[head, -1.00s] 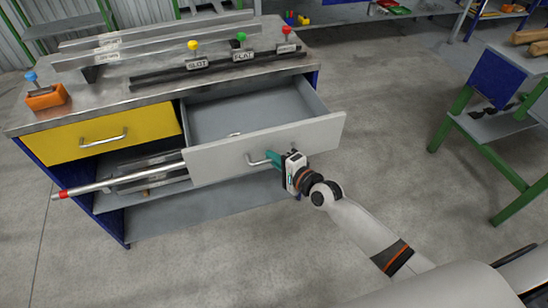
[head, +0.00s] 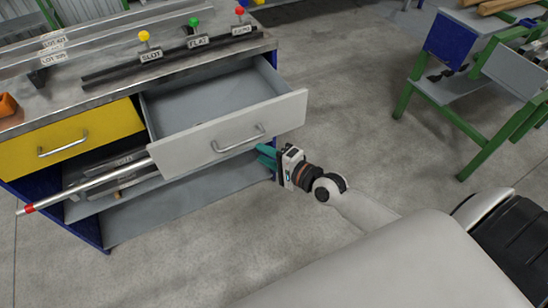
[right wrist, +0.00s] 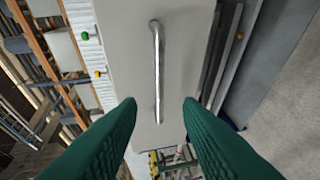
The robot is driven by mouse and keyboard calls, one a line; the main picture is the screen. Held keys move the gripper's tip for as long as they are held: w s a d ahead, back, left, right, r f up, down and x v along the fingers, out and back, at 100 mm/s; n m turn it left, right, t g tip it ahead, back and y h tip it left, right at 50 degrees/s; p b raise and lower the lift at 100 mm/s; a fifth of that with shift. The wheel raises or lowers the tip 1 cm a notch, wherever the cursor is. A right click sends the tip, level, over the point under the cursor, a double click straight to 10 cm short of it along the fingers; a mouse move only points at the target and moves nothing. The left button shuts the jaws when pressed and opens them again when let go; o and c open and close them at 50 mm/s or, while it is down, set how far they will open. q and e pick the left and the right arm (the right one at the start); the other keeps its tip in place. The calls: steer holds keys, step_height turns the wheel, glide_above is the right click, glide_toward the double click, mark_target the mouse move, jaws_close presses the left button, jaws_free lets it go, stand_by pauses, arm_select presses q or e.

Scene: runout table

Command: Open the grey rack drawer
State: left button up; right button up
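The grey rack drawer (head: 225,130) stands pulled out of the bench in the head view, and its inside shows empty apart from a small pale mark. Its bar handle (head: 238,139) is on the front; in the right wrist view the handle (right wrist: 157,70) lies ahead, between the lines of the fingers. My right gripper (head: 262,156) has teal fingers and is just off the drawer front, below and right of the handle. In the right wrist view its fingers (right wrist: 160,103) are apart with nothing between them. My left gripper is not in view.
A yellow drawer (head: 70,138) sits shut to the left. A metal bar with a red end (head: 28,209) sticks out below the drawers. A green-legged stand (head: 455,110) is at the right. Open concrete floor lies between.

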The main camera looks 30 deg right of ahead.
steer(key=shift+v, duration=1.5)
steer(key=s+d+f+n+g+h, duration=0.2)
steer(key=s+f+n, duration=0.15)
steer(key=f, duration=0.75)
steer(key=s+d+f+n+g+h, duration=0.1)
steer(key=s+d+f+n+g, duration=0.3)
steer(key=f, duration=0.6)
steer(key=s+f+g+h, duration=0.1)
steer(key=s+f+h, duration=0.1)
steer(key=s+f, duration=0.65)
steer(key=s+a+f+n+g, duration=0.2)
steer(key=s+f, duration=0.5)
steer(key=s, duration=0.4)
steer(key=s+a+f+n+g+h, duration=0.1)
steer(key=s+a+f+n+g, duration=0.2)
steer(key=s+f+n, duration=0.4)
steer(key=s+f+g, duration=0.1)
steer(key=s, duration=0.3)
steer(key=shift+s+f+g+p, duration=0.2)
steer(key=shift+f+g+p, duration=0.1)
steer(key=shift+g+p, duration=0.1)
steer(key=shift+w, duration=0.1)
